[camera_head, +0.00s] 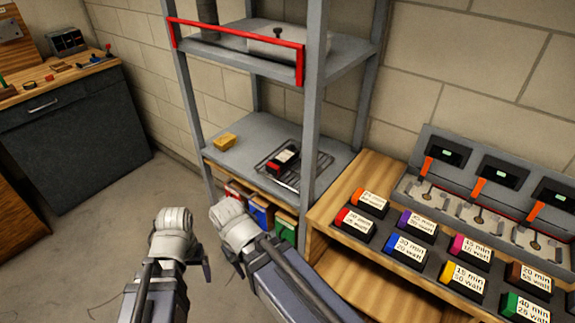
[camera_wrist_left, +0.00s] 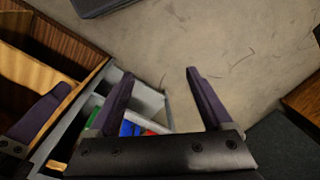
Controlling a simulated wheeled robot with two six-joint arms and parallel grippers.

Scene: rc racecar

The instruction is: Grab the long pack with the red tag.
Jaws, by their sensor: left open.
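A black pack with a red tag and a white label (camera_head: 355,223) lies at the left end of the wooden bench. Another dark pack with red and white on it (camera_head: 284,158) rests on the wire rack of the shelf; I cannot tell which is the long one. My left gripper (camera_head: 185,250) hangs over the floor in front of the shelf, apart from both packs. In the left wrist view it is open and empty (camera_wrist_left: 160,73). My right gripper (camera_head: 238,250) is close beside it, below the shelf; its jaw opening is hidden.
Several packs with other tag colours, such as blue (camera_head: 404,249) and purple (camera_head: 417,225), lie on the bench. A grey charger station (camera_head: 470,205) stands behind them. Coloured boxes (camera_head: 261,212) sit under the metal shelf (camera_head: 315,115). The floor (camera_head: 90,240) at left is clear.

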